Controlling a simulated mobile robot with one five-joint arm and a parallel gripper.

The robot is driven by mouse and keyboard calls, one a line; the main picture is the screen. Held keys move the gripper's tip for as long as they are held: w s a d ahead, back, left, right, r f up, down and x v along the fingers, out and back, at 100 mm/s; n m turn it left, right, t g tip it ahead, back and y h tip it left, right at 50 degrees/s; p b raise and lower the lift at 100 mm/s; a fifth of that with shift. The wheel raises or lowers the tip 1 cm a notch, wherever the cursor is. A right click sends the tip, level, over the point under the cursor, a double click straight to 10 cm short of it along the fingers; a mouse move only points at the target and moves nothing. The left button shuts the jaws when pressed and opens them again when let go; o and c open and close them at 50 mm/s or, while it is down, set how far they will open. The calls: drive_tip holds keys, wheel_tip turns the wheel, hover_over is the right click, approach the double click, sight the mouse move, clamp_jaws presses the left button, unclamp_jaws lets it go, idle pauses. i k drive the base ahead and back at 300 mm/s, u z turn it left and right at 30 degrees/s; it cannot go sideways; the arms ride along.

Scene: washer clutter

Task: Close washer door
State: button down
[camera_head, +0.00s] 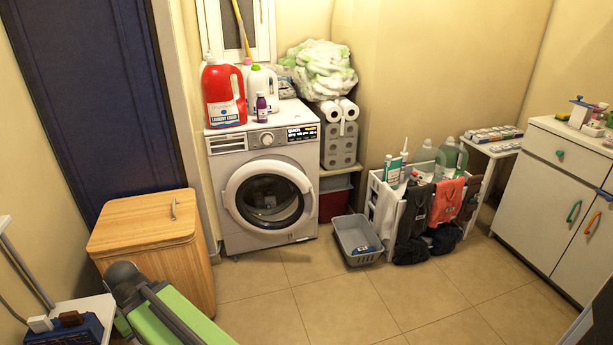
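The white washer (228,168) stands against the back wall, left of centre in the head view. Its round door (238,197), a thick white ring around dark glass, faces me and sits at or close to the washer's front. I cannot tell from this angle whether a small gap is open or the door is latched. The control panel with a knob and a lit display is above the door. Nothing stands directly in front of the glass. My gripper is not in view.
A wooden hamper (145,230) stands left of the washer, with a green and dark grey object (165,310) nearer me. A grey basket (357,240) and a white rack (385,205) with bottles and hung cloths stand to the right. Tiled floor (300,290) before the washer is clear.

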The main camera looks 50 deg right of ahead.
sight(232, 197)
drive_tip(key=z, duration=1.35)
drive_tip(key=i, duration=1.65)
drive_tip(key=u, duration=1.35)
drive_tip(key=k, duration=0.45)
drive_tip(key=z, duration=0.05)
drive_tip(key=i, duration=0.45)
drive_tip(key=u, duration=0.05)
